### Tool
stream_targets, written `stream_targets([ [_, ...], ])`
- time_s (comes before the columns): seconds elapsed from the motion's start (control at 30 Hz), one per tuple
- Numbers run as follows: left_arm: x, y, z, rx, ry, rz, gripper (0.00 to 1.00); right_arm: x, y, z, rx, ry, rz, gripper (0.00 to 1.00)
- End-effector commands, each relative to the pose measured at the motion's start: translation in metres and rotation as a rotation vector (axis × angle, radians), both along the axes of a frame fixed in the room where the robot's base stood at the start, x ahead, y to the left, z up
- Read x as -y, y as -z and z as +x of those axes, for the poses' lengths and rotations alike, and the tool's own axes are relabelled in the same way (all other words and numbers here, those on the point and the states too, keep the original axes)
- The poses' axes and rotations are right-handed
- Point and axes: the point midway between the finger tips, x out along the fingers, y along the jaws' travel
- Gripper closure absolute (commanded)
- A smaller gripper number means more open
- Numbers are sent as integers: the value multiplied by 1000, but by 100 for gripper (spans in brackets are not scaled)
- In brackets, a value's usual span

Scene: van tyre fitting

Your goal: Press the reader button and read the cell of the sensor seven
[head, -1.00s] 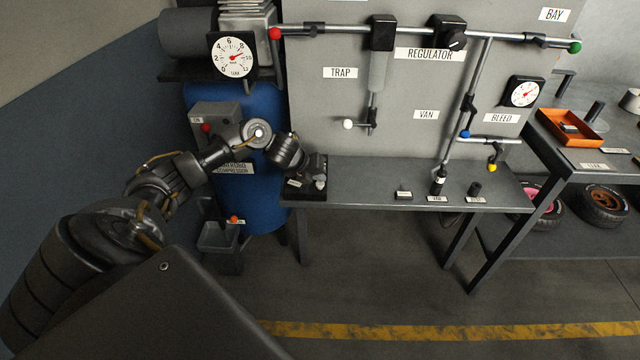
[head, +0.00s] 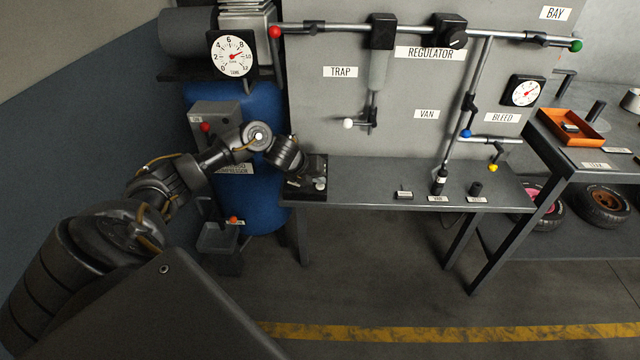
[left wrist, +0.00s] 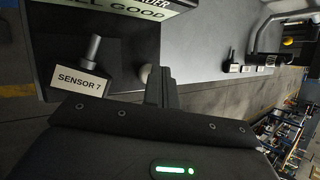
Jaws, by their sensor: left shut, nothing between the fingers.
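The reader (head: 318,166) is a dark box at the left end of the grey bench. In the left wrist view, its screen (left wrist: 125,5) is cut off by the top edge; the visible letters end in "ELL GOOD". A grey sensor stem (left wrist: 93,47) stands on the reader behind a label "SENSOR 7" (left wrist: 82,83). A pale round button (left wrist: 145,72) shows just beside my fingers. My left gripper (head: 303,179) is shut and empty over the reader; its fingers also show in the left wrist view (left wrist: 160,85). I cannot tell whether they touch the button. My right gripper is out of view.
A blue compressor tank (head: 260,205) stands left of the bench (head: 365,175). Small labelled parts, including a black bottle-shaped one (head: 439,181), stand farther right on it. A pipe board (head: 315,110) rises behind. An orange tray (head: 560,137) lies on the right shelf.

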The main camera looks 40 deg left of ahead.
Motion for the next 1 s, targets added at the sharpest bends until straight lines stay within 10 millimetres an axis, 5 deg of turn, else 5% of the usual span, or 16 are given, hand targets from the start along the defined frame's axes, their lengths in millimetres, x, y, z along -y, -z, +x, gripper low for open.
stream_targets([
  [0.47, 0, 2, -1, -3, 0, 1, 100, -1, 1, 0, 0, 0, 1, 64],
  [1.0, 0, -22, -1, -2, 0, 0, 100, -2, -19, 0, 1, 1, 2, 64],
])
